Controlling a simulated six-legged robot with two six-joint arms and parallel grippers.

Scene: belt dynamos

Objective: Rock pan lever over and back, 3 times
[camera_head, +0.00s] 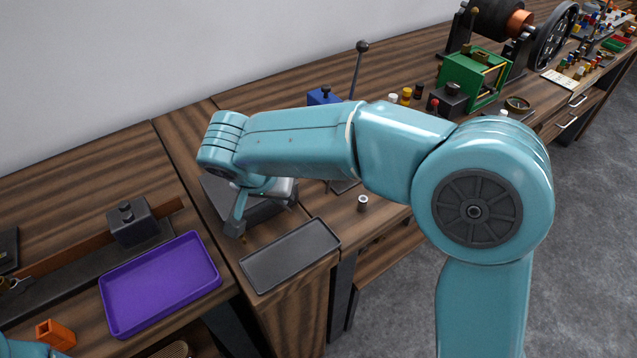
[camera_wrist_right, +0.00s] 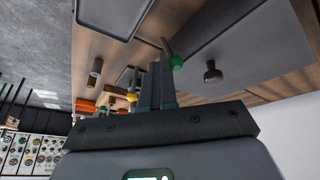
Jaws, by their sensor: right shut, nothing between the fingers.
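In the head view my right gripper (camera_head: 236,222) hangs below the forearm, between a dark block and the grey tray; the green knob is hidden there. A tall thin lever with a black ball (camera_head: 361,47) stands behind my forearm. Neither lever is labelled as the pan lever. My left gripper is out of view.
A grey tray (camera_head: 251,279) lies in front of my right gripper, a purple tray (camera_head: 109,303) to its left. A dark knobbed block (camera_head: 131,233) stands behind the purple tray. A small metal cylinder (camera_head: 363,203) and a green-framed machine (camera_head: 446,72) are to the right.

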